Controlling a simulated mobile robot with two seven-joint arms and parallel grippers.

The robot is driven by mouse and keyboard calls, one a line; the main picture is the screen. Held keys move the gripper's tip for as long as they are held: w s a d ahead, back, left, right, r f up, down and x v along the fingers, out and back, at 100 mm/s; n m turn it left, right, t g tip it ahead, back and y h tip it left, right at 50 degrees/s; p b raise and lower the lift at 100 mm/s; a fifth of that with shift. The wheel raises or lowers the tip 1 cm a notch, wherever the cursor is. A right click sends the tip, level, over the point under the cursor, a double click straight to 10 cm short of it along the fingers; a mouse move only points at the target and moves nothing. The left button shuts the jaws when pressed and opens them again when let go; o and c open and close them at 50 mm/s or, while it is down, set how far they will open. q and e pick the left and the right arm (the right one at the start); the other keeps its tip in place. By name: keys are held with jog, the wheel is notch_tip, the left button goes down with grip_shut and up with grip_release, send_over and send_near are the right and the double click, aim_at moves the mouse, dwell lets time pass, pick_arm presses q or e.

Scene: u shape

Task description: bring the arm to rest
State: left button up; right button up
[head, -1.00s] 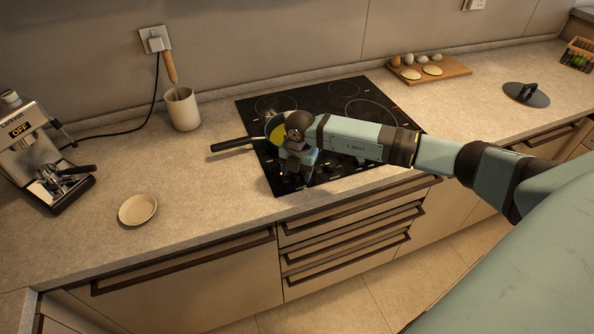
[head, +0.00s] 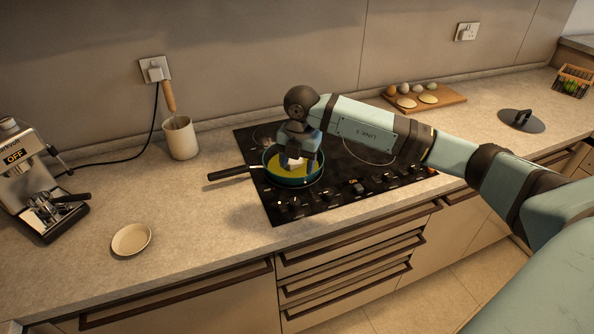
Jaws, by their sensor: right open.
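My right arm comes in from the right and its wrist bends down over the hob. My right gripper (head: 292,163) points down above the frying pan (head: 291,182) and is open. Its fingers are small and partly hidden by the wrist. The pan is dark teal with something yellow in it, and its black handle points left. The pan stands on the left part of the black hob (head: 350,183). Whether the fingers touch the yellow contents I cannot tell. My left gripper is not in view.
A coffee machine (head: 30,190) stands at the left, with a small plate (head: 131,239) and a utensil pot (head: 180,138) nearby. A wooden board (head: 440,100) with eggs and flat round pieces lies behind my arm. A dark lid (head: 521,121) lies at the right.

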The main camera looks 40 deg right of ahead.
dwell(0.5)
jog(key=s+a+f+n+g+y+p, duration=0.1)
jog(key=s+a+f+n+y, duration=0.2)
jog(key=a, duration=0.4)
jog(key=s+a+f+y, duration=0.2)
jog(key=s+a+y, duration=0.15)
jog(key=a, duration=0.45)
jog(key=s+a+r+m+t+y+p, duration=0.1)
jog(key=s+a+r+m+t+y, duration=0.15)
jog(key=a+y, duration=0.35)
jog(key=s+a+r+m+t+y+p, duration=0.1)
jog(key=s+a+r+m+t+y, duration=0.1)
jog(key=a+t+y, duration=0.3)
jog(key=s+d+f+m+t+h+p, duration=0.1)
jog(key=s+d+f+m+t+h, duration=0.1)
jog(key=s+d+f+m+h, duration=0.2)
jog(key=s+d+f+m+t+h+p, duration=0.1)
jog(key=s+d+f+m+h, duration=0.3)
jog(key=s+f+m+h, duration=0.7)
notch_tip(320, 180, down, 4)
jog(key=m, duration=0.5)
jog(key=shift+s+d+t+p, duration=0.25)
jog(key=shift+d+t+p, duration=0.05)
jog(key=shift+t+p, duration=0.1)
